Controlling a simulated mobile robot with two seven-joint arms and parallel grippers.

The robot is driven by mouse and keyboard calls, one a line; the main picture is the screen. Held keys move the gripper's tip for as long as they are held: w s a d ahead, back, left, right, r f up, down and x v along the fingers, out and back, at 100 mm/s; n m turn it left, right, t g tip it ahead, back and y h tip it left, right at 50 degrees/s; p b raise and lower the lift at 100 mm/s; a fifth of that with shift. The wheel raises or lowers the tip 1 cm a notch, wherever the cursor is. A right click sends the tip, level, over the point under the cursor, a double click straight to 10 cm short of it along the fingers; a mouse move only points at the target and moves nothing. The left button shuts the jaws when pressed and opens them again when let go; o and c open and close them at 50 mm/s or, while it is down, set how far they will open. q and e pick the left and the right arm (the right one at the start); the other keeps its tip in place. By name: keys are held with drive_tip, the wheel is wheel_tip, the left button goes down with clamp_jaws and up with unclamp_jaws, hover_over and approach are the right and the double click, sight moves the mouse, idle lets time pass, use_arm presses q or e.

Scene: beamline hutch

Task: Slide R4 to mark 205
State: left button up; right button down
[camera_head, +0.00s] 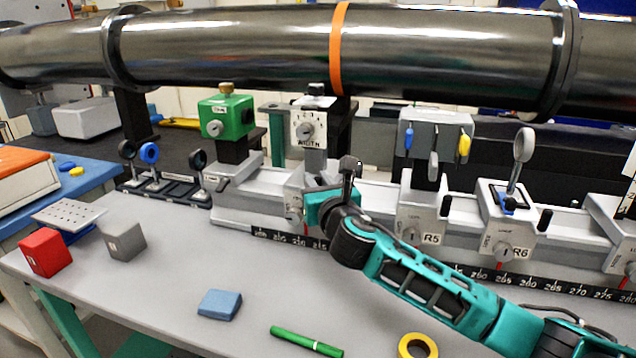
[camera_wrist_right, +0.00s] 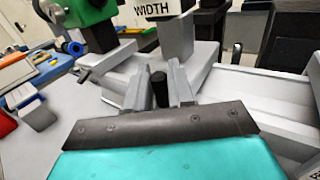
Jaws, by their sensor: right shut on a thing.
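The R4 carriage (camera_head: 295,196) is a pale block on the rail, left of R5 (camera_head: 415,215), carrying a white box lettered WIDTH (camera_head: 309,128). Its name label is hidden behind my right gripper. My right gripper (camera_head: 322,203) reaches it from the front right. In the wrist view its two fingers (camera_wrist_right: 159,92) are shut on a black upright peg (camera_wrist_right: 159,88) on this carriage. A black scale strip (camera_head: 290,238) runs along the rail's front, with numbers rising to the right. The carriage stands over its left end; the small numerals there are blurred. My left gripper is not in view.
A green device (camera_head: 226,118) stands close left of R4 on the rail end. R6 (camera_head: 507,222) is right of R5. A steel pipe (camera_head: 230,45) crosses above. Red (camera_head: 45,252), grey (camera_head: 124,241) and blue (camera_head: 220,305) blocks, a green pen (camera_head: 306,341) and yellow ring (camera_head: 417,346) lie on the table.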

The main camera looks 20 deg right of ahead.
sight(286, 181)
drive_tip(key=w+a+p, duration=0.1)
drive_tip(key=w+a, duration=0.3)
drive_tip(key=a, duration=0.2)
drive_tip(key=c, duration=1.1)
unclamp_jaws()
drive_tip(key=shift+c, duration=0.2)
drive_tip(key=shift+d, duration=0.1)
drive_tip(key=shift+s, duration=0.1)
drive_tip(key=shift+s, duration=0.55)
drive_tip(key=s+p, duration=0.1)
drive_tip(key=s, duration=1)
drive_tip(key=shift+s+p, duration=0.3)
drive_tip(key=shift+s, duration=0.05)
